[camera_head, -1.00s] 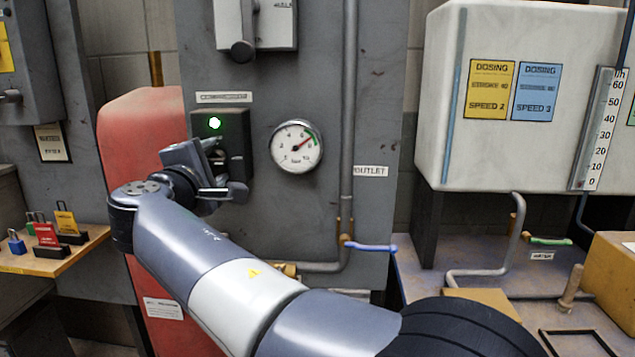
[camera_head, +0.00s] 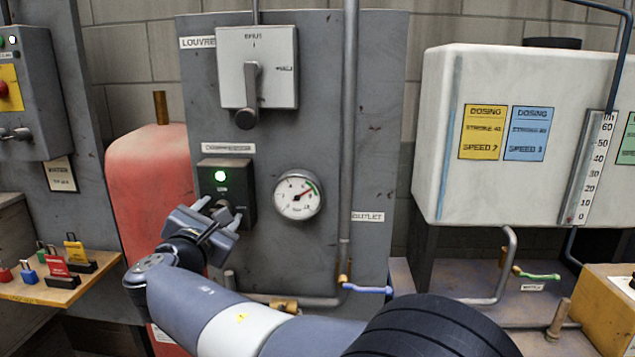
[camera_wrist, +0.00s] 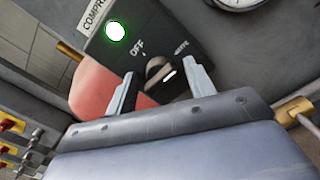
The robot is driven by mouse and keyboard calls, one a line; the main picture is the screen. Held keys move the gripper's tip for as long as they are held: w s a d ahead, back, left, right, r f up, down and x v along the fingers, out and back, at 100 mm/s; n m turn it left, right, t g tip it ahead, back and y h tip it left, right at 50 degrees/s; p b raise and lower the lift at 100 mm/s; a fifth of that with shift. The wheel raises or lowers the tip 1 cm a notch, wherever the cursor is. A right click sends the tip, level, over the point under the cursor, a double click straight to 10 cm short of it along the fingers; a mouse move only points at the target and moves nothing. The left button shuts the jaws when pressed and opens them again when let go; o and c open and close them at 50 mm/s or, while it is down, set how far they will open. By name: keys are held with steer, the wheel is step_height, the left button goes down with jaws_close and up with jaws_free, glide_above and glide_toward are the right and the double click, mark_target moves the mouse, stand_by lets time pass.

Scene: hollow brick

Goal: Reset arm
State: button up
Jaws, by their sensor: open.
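My gripper (camera_head: 222,218) is at the front of the black compressor switch box (camera_head: 240,180) on the grey panel. The box has a lit green lamp (camera_head: 220,175). In the wrist view my gripper (camera_wrist: 163,85) is open, its two fingers on either side of the rotary knob (camera_wrist: 158,72), with dark space between them and the knob. The knob stands between an OFF mark and another label too blurred to read. I cannot tell whether the fingers touch the knob.
A pressure gauge (camera_head: 298,195) sits right of the box, and a switch unit with a lever (camera_head: 257,70) above it. A vertical pipe (camera_head: 348,130) and a blue-handled valve (camera_head: 367,289) are farther right. A red tank (camera_head: 150,185) stands behind, left. A padlock shelf (camera_head: 45,292) is at lower left.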

steer(key=shift+s+a+n+p, duration=0.1)
steer(key=shift+s+n+p, duration=0.3)
steer(key=shift+n+p, duration=0.65)
steer(key=shift+s+n+p, duration=0.4)
steer(key=shift+n+p, duration=0.55)
steer(key=shift+p, duration=0.15)
steer(key=shift+s+a+n+p, duration=0.1)
steer(key=shift+s+n+p, duration=0.3)
steer(key=shift+n+p, duration=0.65)
steer(key=shift+d, duration=0.15)
